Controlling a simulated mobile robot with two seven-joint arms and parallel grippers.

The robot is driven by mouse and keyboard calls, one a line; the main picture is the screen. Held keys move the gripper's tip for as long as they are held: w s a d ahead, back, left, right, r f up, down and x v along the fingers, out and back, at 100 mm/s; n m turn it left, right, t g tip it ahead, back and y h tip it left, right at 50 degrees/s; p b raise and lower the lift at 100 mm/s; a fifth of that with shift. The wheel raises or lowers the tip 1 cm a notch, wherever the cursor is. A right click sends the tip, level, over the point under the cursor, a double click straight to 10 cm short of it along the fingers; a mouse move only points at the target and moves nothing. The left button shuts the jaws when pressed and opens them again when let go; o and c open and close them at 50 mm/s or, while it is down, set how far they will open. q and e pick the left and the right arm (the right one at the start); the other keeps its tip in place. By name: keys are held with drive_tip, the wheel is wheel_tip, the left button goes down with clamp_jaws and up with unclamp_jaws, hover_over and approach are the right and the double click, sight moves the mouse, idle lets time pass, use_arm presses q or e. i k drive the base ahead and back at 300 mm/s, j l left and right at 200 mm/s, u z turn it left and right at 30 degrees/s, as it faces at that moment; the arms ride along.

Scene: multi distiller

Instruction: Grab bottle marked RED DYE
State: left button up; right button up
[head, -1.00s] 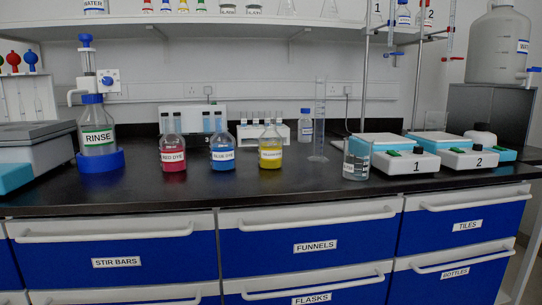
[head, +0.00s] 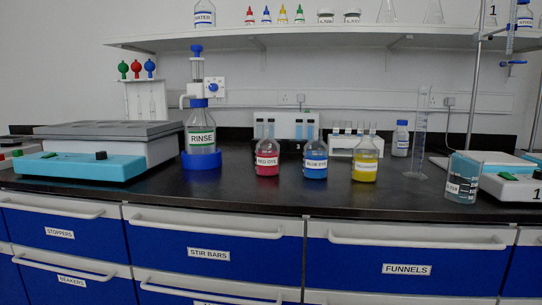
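The bottle marked RED DYE (head: 267,159) stands upright on the black bench top (head: 300,196), near the middle of the head view. It holds red liquid and has a white label. A bottle marked BLUE DYE (head: 315,161) stands just to its right. A bottle with yellow liquid (head: 364,162) stands further right. Neither of my grippers is in view.
The RINSE bottle (head: 202,138) in a blue base stands left of the red bottle. A blue and grey device (head: 90,162) fills the left bench. A beaker (head: 463,178) and a measuring cylinder (head: 420,135) stand right. The bench front before the dye bottles is clear.

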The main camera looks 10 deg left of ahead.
sight(268, 151)
drive_tip(key=i+j+z, duration=0.2)
drive_tip(key=z, duration=0.15)
drive_tip(key=i+j+z, duration=0.1)
drive_tip(key=j+z, duration=0.25)
drive_tip(key=i+j+z, duration=0.1)
drive_tip(key=j+z, duration=0.25)
drive_tip(key=j, duration=0.15)
